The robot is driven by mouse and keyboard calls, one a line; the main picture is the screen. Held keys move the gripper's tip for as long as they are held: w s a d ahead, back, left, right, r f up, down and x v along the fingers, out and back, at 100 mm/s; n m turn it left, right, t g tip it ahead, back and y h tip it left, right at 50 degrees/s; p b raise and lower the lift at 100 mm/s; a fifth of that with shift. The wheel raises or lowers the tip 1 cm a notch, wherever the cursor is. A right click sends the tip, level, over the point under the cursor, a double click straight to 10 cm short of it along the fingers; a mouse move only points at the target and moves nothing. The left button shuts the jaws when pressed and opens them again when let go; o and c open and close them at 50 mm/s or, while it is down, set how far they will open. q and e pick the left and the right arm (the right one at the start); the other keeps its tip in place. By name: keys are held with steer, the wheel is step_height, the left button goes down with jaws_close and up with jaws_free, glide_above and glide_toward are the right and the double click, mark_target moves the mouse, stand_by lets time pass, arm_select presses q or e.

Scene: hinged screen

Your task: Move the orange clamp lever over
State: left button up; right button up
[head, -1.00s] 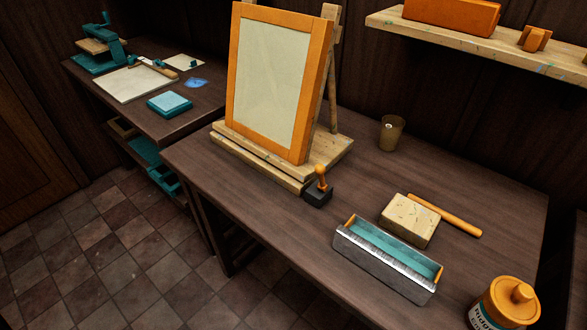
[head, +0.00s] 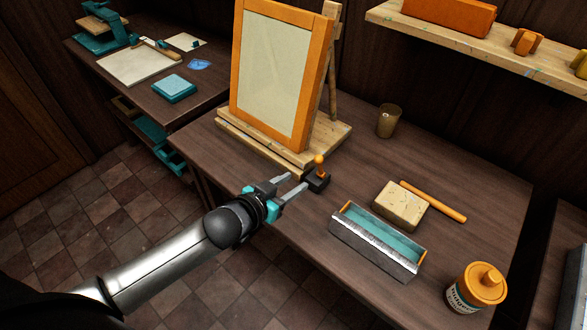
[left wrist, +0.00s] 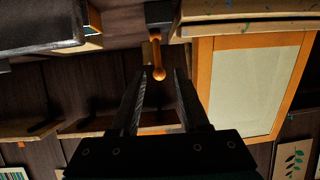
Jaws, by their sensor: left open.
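The orange clamp lever (head: 319,163) stands upright on a small dark clamp block (head: 316,181) at the front right corner of the wooden screen base. In the left wrist view the lever (left wrist: 157,58) shows with its round knob ahead of the fingers, roughly between their lines. My left gripper (head: 297,182) is open and empty, its fingertips just left of the clamp block. It also shows open in the left wrist view (left wrist: 158,82). The hinged screen (head: 273,75), an orange frame around a pale panel, is raised and leaning on its base (head: 235,132). My right gripper is not in view.
A metal tray with teal inside (head: 345,237), a speckled block (head: 400,208), an orange rod (head: 433,202) and an orange-lidded jar (head: 477,287) lie to the right. A brown cup (head: 388,121) stands behind. Bare table (head: 345,150) lies between the cup and clamp.

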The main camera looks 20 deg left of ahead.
mark_target(316, 161)
arm_select(q)
steer(key=shift+w+d+r+m+t+h, duration=0.15)
steer(key=shift+w+r+t+h, duration=0.15)
steer(key=shift+r, duration=0.25)
steer(key=shift+w+r+m+t+h, duration=0.2)
steer(key=shift+w+r+h, duration=0.2)
steer(key=shift+r, duration=0.15)
steer(key=b+x, duration=0.5)
steer(key=x, duration=0.2)
steer(key=shift+w+d+f+b, duration=0.1)
steer(key=shift+w+f+b, duration=0.15)
steer(key=shift+w+b, duration=0.1)
steer(key=shift+c, duration=0.9)
steer(key=shift+r, duration=0.15)
steer(key=c, duration=0.5)
steer(key=shift+s+a+f+p, duration=0.2)
steer(key=shift+s+f, duration=0.1)
steer(key=shift+s, duration=0.25)
steer(key=shift+s+a+f+p, duration=0.2)
steer(key=shift+s+f, duration=0.1)
steer(key=shift+s, duration=0.25)
